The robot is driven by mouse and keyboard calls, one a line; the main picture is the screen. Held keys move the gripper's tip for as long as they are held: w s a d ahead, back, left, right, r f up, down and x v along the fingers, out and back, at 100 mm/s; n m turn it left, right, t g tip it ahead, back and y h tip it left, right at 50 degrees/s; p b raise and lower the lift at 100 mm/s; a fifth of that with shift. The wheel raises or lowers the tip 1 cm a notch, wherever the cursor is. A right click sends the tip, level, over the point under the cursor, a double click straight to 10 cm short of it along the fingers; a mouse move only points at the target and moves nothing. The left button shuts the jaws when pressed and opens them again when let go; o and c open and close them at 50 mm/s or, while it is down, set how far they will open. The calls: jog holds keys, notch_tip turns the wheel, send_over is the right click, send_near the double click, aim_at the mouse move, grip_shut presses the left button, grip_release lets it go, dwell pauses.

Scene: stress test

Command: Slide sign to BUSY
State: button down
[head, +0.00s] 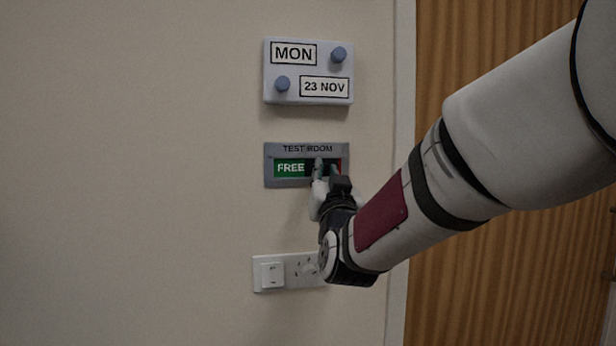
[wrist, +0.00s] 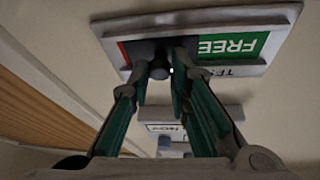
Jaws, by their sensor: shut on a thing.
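The grey TEST ROOM sign (head: 269,166) is fixed to the wall, and its frame also shows upside down in the wrist view (wrist: 190,19). Its window shows a green FREE panel (head: 290,168) on the left and a thin red strip (head: 345,164) at the right edge. A dark slider knob (wrist: 160,72) stands out from the sign on the red side of the word. My gripper (head: 326,165) is at the right part of the window, its fingers shut on the knob. In the head view the fingers hide the knob and part of the window.
Above the sign is a calendar panel (head: 308,70) with two blue knobs, reading MON and 23 NOV. Below is a white switch and socket plate (head: 289,264), partly behind my wrist. A wooden door (head: 480,280) with a pale frame is right. The left wall is bare.

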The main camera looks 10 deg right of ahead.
jog(key=a+b, duration=0.2)
jog(key=a, duration=0.4)
jog(key=shift+a, duration=0.35)
jog(key=shift+r, duration=0.1)
jog(key=c, duration=1.5)
grip_release()
jog(key=v, duration=1.2)
jog(key=shift+d, duration=0.15)
jog(key=shift+n+y, duration=0.3)
jog(key=shift+y, duration=0.1)
